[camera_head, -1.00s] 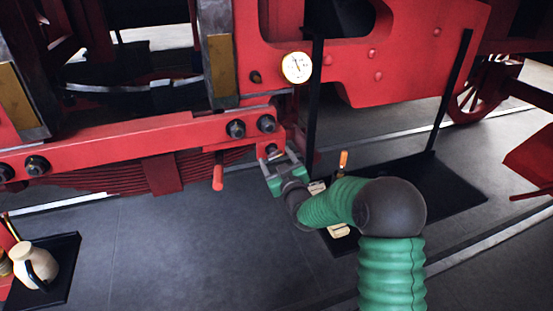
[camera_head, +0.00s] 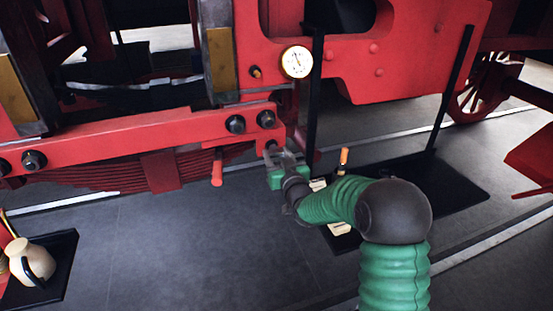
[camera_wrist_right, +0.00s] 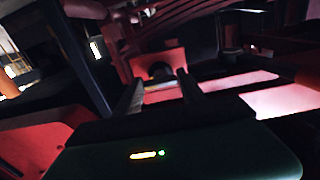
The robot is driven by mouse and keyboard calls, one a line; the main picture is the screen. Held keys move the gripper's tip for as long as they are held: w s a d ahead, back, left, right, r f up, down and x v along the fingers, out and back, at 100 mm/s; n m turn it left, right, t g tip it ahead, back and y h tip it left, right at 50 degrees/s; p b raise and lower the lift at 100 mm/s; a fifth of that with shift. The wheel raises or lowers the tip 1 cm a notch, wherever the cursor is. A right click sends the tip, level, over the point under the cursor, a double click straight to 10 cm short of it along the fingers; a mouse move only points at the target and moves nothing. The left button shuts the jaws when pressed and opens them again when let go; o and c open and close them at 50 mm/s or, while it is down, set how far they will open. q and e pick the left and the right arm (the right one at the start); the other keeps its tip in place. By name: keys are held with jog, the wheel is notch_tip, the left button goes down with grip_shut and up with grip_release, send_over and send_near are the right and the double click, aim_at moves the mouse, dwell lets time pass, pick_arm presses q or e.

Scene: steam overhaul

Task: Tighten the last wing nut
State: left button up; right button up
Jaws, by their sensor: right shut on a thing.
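The wing nut (camera_head: 271,146) shows as a small dark piece at the lower right end of the red beam, partly hidden by my right gripper (camera_head: 280,155). My right gripper is at the beam end, shut on this nut. In the right wrist view, its two dark fingers reach forward to a dark round piece (camera_wrist_right: 160,70) in front of a red plate. That view is dim, and the wings of the nut cannot be made out. My left gripper is not in view.
A red handle (camera_head: 217,168) hangs below the beam, left of my gripper. A round gauge (camera_head: 297,62) sits above, beside a black post (camera_head: 314,100). A cream jug (camera_head: 30,261) stands lower left.

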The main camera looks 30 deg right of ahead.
jog(key=o, duration=1.4)
jog(key=shift+c, duration=0.2)
jog(key=b+v, duration=0.1)
jog(key=v, duration=1.5)
jog(key=shift+s, duration=0.35)
jog(key=s+a+f+n+g+y+p, duration=0.1)
jog(key=s+a+f+g+y, duration=0.1)
jog(key=a+f+g, duration=0.4)
jog(key=s+a+f+n+g+y+p, duration=0.1)
jog(key=s+a+f+g, duration=0.15)
jog(key=a+f, duration=0.35)
jog(key=s+a+f+g, duration=0.2)
jog(key=s+f+g, duration=0.1)
jog(key=s, duration=0.2)
jog(key=s+a+f+n+g+y, duration=0.1)
jog(key=s+a+f+g, duration=0.1)
jog(key=s, duration=0.4)
jog(key=shift+s+a+f+g+y+p, duration=0.2)
jog(key=shift+a+f+g+y+p, duration=0.15)
jog(key=shift+a+g, duration=0.4)
